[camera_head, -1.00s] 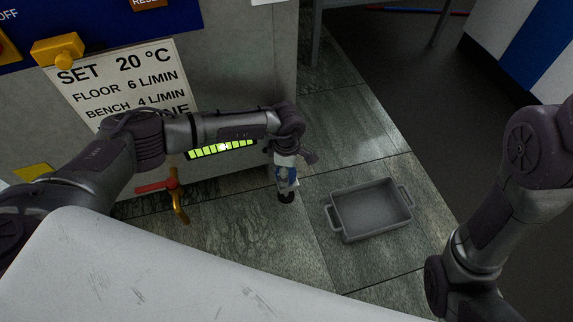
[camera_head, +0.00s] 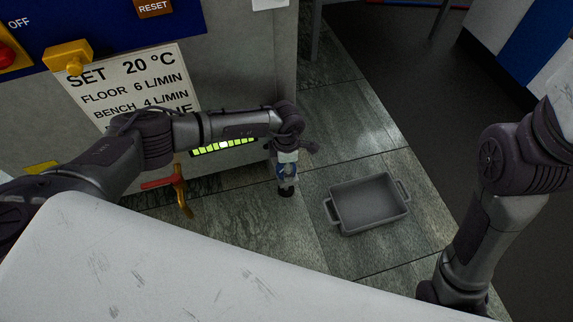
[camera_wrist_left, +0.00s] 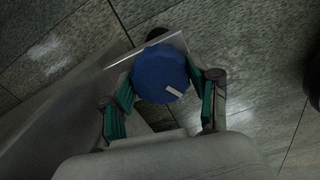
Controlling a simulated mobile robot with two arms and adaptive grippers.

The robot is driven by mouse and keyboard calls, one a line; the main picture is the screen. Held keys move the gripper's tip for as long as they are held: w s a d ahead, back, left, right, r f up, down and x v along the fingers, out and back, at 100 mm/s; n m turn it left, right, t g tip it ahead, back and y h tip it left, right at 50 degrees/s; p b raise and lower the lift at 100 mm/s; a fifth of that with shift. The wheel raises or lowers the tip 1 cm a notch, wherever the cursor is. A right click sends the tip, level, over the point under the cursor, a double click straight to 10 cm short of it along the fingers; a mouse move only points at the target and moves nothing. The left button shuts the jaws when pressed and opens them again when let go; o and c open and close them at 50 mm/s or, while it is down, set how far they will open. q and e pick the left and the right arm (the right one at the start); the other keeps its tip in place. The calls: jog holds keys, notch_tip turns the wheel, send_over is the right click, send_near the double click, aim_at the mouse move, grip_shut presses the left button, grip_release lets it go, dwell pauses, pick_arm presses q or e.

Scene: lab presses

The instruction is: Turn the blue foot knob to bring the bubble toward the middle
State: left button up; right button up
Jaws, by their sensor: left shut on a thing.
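The blue foot knob (camera_wrist_left: 160,72) is round with a pale mark near its edge. In the left wrist view it sits between the teal-padded fingers of my left gripper (camera_wrist_left: 168,88), which is shut on it. In the head view my left gripper (camera_head: 286,172) points down by the machine's lower right corner, and only a little blue shows there. The bubble level (camera_head: 212,149) is a lit yellow-green strip on the machine, partly under my left arm. Its pale bubble (camera_head: 223,145) lies near the middle of the visible strip. My right gripper is out of view.
A grey two-handled tray (camera_head: 370,228) lies on the tiled floor right of my left gripper. A red and yellow valve handle (camera_head: 181,190) is left of it. A sign (camera_head: 135,85) and a yellow knob (camera_head: 68,58) are on the machine. Floor around the tray is clear.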

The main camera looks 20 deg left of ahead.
pick_arm(q)
jog(key=o, duration=1.2)
jog(key=shift+c, duration=0.2)
notch_tip(320, 180, up, 12)
